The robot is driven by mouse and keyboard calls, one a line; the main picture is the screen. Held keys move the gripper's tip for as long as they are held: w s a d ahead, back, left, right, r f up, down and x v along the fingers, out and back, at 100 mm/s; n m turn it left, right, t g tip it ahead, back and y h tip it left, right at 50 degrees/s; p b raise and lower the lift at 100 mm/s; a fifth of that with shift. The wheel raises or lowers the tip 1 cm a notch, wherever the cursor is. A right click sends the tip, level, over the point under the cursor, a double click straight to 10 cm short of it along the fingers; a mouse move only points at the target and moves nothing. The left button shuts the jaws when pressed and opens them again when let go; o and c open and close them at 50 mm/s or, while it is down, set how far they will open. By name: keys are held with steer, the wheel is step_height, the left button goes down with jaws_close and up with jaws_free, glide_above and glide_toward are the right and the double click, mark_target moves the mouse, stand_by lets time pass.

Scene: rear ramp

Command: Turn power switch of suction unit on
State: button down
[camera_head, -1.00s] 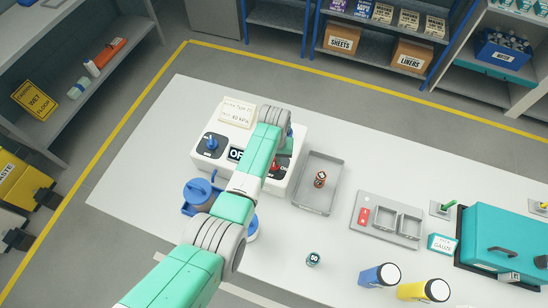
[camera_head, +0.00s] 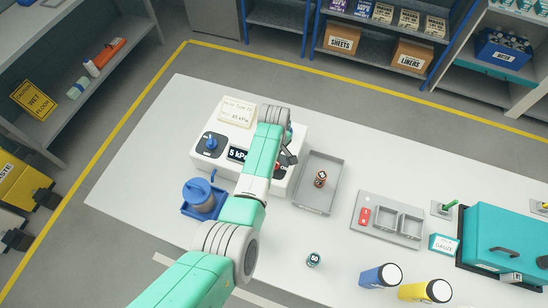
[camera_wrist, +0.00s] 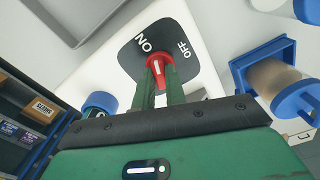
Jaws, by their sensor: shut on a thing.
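The suction unit (camera_head: 213,167) is a white box at the left of the white table. Its display (camera_head: 238,155) reads "5 kPa". The power switch is a red knob (camera_wrist: 157,66) with a white line, on a black plate marked ON and OFF. My gripper (camera_wrist: 160,85) is shut on the red knob, with one green finger at each side. The white line points up toward the ON mark. In the head view my arm covers much of the unit's right side. A blue knob (camera_head: 210,143) stands on the unit's left side.
A blue-lidded canister in a blue holder (camera_head: 200,200) stands in front of the unit. A grey tray (camera_head: 320,200) with a small bottle (camera_head: 320,179) lies just to its right. A small dark-capped vial (camera_head: 314,260) stands in front. A card (camera_head: 237,111) sits at the unit's back.

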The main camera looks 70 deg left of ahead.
steer(key=shift+n, duration=2)
steer(key=shift+b, duration=0.3)
steer(key=c, duration=1.4)
jaws_free()
steer(key=shift+c, duration=0.2)
step_height(320, 180, up, 8)
steer(key=shift+f, duration=0.1)
